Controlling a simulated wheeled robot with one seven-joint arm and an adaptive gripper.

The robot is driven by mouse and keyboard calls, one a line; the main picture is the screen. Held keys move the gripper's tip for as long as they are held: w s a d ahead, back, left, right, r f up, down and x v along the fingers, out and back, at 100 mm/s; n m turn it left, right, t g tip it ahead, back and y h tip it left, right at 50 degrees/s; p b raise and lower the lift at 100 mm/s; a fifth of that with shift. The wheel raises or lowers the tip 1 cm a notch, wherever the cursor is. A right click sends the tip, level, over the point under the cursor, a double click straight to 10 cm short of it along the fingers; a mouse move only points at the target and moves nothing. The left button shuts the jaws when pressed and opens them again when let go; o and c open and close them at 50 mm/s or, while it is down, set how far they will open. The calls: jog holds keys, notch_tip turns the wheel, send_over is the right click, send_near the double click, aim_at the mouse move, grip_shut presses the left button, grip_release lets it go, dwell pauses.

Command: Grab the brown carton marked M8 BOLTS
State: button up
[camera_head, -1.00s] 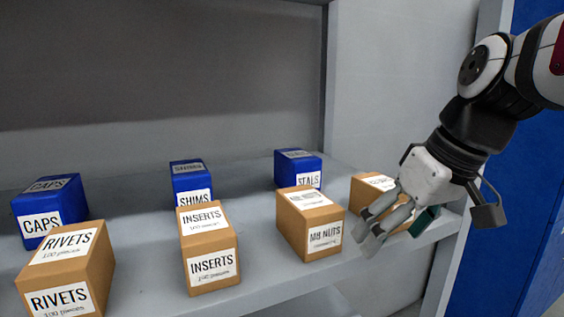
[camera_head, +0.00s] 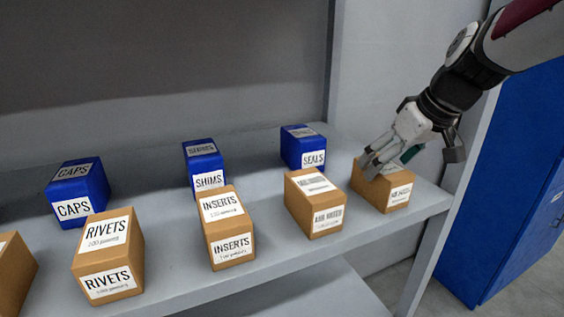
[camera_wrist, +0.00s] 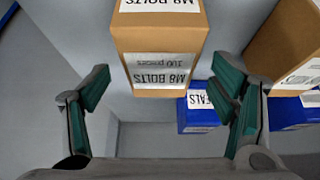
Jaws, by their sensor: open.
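The brown carton marked M8 BOLTS (camera_head: 397,180) stands at the right end of the shelf's front row. In the wrist view the carton (camera_wrist: 160,45) shows upside down, with white labels on two faces, and its top edge is cut off by the frame. My gripper (camera_head: 379,163) is over the carton's top left part in the head view and hides some of its top. In the wrist view my gripper (camera_wrist: 163,84) has its fingers spread and empty, with the carton beyond and between them. I cannot tell any contact.
A brown M8 NUTS carton (camera_head: 315,203) stands just left of it. Blue SEALS (camera_head: 304,147) stands behind. Brown INSERTS (camera_head: 227,228) and RIVETS (camera_head: 108,257) and blue SHIMS (camera_head: 205,167) and CAPS (camera_head: 77,193) are further left. The shelf (camera_head: 432,199) is bare to the right.

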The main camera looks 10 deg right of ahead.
jog(key=shift+p+x, duration=0.35)
jog(key=shift+x, duration=2.85)
jog(key=shift+f+b, duration=0.25)
jog(key=shift+b, duration=0.05)
jog(key=shift+s, duration=0.1)
jog(key=c, duration=1.7)
